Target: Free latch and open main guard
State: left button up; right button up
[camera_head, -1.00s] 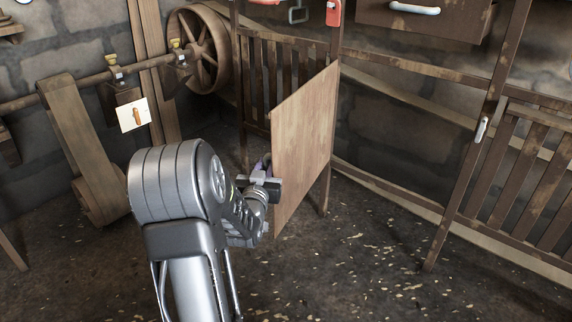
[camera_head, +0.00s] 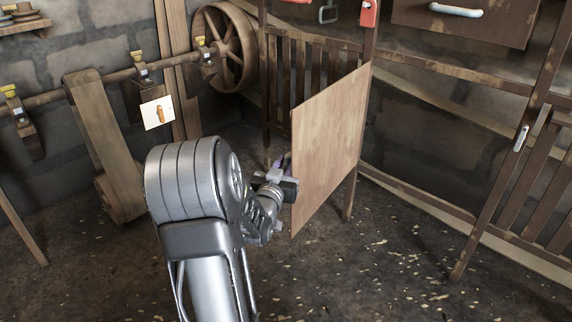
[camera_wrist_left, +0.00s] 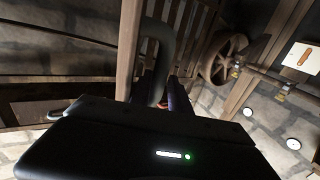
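The main guard is a brown wooden panel (camera_head: 330,145). It stands swung out from the frame, hinged side at the post on its right and free edge towards me. A red latch piece (camera_head: 369,13) is on the post above it. My left gripper (camera_head: 282,182) is at the guard's free edge, on its left side, partly hidden by my wrist. In the left wrist view a grey curved handle (camera_wrist_left: 160,45) rises close in front of the gripper, with purple fingertips (camera_wrist_left: 176,96) beside it. Whether the fingers are closed on it is unclear. My right gripper is out of view.
A slatted guard section (camera_head: 300,75) stands behind the panel. A spoked wheel (camera_head: 226,48), shaft and flat belt (camera_head: 105,140) are on the left. A card with an orange handle picture (camera_head: 157,112) hangs there. Bare floor (camera_head: 390,265) lies to the right.

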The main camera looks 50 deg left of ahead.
pick_arm(q)
jog(key=shift+a+r, duration=0.15)
jog(key=shift+r, duration=0.05)
jog(key=shift+s+d+f+p, duration=0.1)
jog(key=shift+s+d+p, duration=0.25)
jog(key=shift+s+d, duration=0.05)
jog(key=p+v, duration=0.1)
jog(key=v, duration=0.6)
jog(key=shift+f, duration=0.15)
